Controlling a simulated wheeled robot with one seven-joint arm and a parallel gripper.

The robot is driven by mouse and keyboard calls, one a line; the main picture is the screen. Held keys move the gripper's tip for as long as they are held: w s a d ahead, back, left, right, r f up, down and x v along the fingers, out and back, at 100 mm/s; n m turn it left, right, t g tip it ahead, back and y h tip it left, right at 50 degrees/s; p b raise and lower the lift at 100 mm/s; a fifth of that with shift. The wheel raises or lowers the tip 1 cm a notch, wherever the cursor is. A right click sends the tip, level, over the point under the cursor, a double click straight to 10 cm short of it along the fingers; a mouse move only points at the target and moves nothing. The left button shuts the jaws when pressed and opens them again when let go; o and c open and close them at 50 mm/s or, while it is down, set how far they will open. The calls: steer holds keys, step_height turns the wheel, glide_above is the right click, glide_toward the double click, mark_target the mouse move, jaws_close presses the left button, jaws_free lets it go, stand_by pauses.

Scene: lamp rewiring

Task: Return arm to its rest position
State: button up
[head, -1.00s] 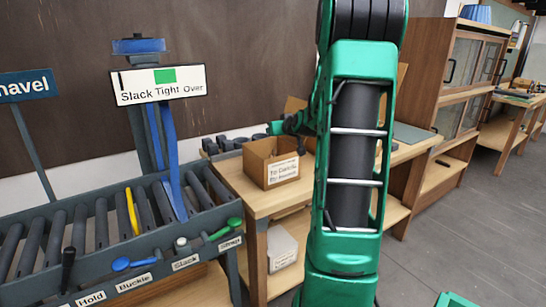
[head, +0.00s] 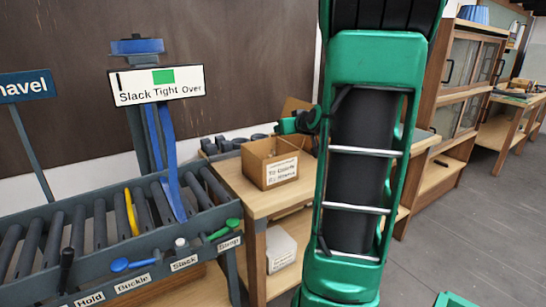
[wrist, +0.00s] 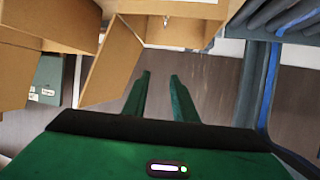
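My green arm stands large in the right middle of the head view. My gripper (head: 290,125) shows only in part beside it, above and behind the open cardboard box (head: 270,163). In the wrist view my gripper (wrist: 160,95) has its two green fingers apart, with a gap between them and nothing held. The wrist view looks tilted or upside down, with a cardboard box (wrist: 145,65) close to the fingers at upper left.
A roller bench (head: 110,235) with labelled levers and a blue strap (head: 168,160) stands at left under a "Slack Tight Over" sign (head: 157,85). The box sits on a wooden table (head: 245,195). A cabinet (head: 460,90) is at right; the floor (head: 470,220) there is clear.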

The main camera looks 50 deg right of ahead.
stand_by(0.3)
steer(key=s+a+f+g+y, duration=0.2)
steer(key=s+a+f+g, duration=0.15)
steer(key=a, duration=0.35)
steer(key=s+a+f+g+y, duration=0.1)
steer(key=s+a+f+g, duration=0.1)
steer(key=s+a+f, duration=0.45)
steer(key=s+a+f+m+g+y, duration=0.1)
steer(key=s+a+f+g+y, duration=0.1)
steer(key=s+a+g, duration=0.5)
steer(key=s+a, duration=0.6)
steer(key=s, duration=0.4)
steer(key=shift+s+a+f+y, duration=0.2)
steer(key=shift+s+a+y, duration=0.1)
steer(key=shift+y, duration=0.1)
steer(key=shift+w+f, duration=0.25)
steer(key=shift+w, duration=0.4)
